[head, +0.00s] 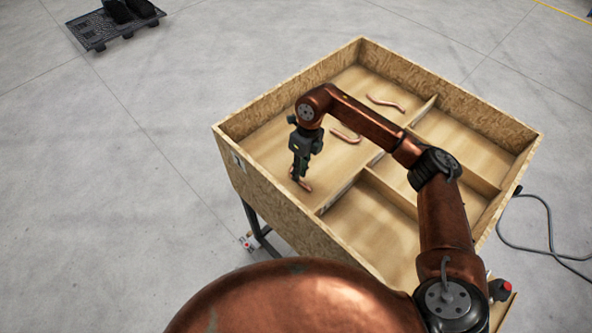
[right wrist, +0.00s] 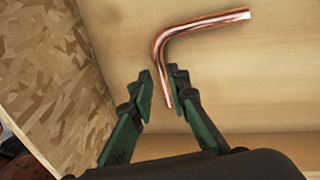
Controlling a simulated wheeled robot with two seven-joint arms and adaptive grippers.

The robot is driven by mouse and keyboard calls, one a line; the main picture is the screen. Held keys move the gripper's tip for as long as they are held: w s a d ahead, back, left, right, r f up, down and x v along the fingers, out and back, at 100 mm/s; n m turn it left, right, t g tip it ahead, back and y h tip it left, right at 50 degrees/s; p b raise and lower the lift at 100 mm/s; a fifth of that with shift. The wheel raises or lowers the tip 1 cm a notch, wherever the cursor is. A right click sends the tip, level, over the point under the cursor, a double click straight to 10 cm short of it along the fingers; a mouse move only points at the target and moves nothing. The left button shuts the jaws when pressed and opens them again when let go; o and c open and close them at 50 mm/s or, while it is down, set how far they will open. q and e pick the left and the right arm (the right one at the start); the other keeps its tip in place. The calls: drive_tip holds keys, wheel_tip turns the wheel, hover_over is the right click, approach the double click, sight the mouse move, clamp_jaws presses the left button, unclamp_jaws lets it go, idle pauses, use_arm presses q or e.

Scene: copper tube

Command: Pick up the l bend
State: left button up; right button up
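The l bend, a shiny copper tube with one right-angle bend, lies on the wooden floor of the box. It shows in the right wrist view (right wrist: 200,25) and, partly covered by my gripper, in the head view (head: 304,185). My right gripper (head: 299,174) points down over it near the box's left wall. In the right wrist view my right gripper (right wrist: 161,88) is open, its fingers apart on either side of the tube's short leg. The leg is nearer the right finger; whether they touch I cannot tell. My left gripper is not in view.
Two other copper tubes, a middle one (head: 345,135) and a far one (head: 386,103), lie in the same large compartment. The wooden box (head: 268,205) has raised walls and dividers; the right-hand compartments look empty where visible. A black pallet (head: 115,24) stands far left.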

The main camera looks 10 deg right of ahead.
drive_tip(key=shift+s+a+f, duration=0.1)
drive_tip(key=shift+a+f, duration=0.05)
drive_tip(key=shift+f, duration=0.75)
clamp_jaws()
drive_tip(key=shift+r, duration=0.15)
